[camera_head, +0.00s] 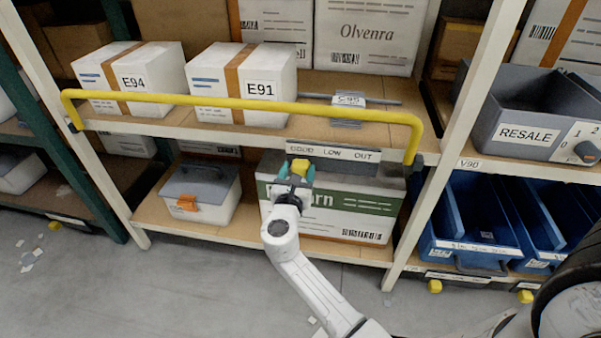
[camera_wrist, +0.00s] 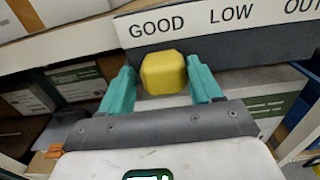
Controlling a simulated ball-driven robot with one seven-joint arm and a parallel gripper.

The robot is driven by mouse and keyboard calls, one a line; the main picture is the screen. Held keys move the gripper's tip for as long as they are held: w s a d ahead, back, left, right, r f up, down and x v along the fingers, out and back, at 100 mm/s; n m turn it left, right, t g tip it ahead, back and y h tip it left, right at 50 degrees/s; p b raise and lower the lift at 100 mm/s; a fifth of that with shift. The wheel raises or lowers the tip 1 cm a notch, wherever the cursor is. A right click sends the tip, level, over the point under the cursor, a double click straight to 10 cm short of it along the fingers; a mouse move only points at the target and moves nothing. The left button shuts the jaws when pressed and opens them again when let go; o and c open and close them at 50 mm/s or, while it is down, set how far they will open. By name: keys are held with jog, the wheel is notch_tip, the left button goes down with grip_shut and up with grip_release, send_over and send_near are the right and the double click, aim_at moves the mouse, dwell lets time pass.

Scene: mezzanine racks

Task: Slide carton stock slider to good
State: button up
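The carton stock slider is a yellow knob (camera_head: 300,165) under a label strip (camera_head: 333,153) reading GOOD, LOW, OUT on the rack's shelf edge. In the wrist view the knob (camera_wrist: 164,73) sits below the word GOOD, toward its right end. My gripper (camera_head: 298,173) has its teal fingers on either side of the knob. In the wrist view my gripper (camera_wrist: 160,72) is open, with a gap left of the knob and a narrower one at its right. I cannot tell whether a finger touches it.
A yellow rail (camera_head: 240,101) runs across the shelf above the strip. Below stand a green-and-white carton (camera_head: 350,215) and a grey-lidded box (camera_head: 205,190). Blue bins (camera_head: 470,215) and a RESALE bin (camera_head: 520,115) are at right. Floor (camera_head: 180,290) at lower left is mostly clear.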

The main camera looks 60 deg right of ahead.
jog(key=shift+o, duration=1.4)
jog(key=shift+w+a, duration=0.15)
jog(key=shift+w, duration=0.05)
jog(key=shift+s, duration=0.1)
jog(key=p+v, duration=0.1)
jog(key=v, duration=0.9)
jog(key=shift+s+a, duration=0.15)
jog(key=shift+a, duration=0.2)
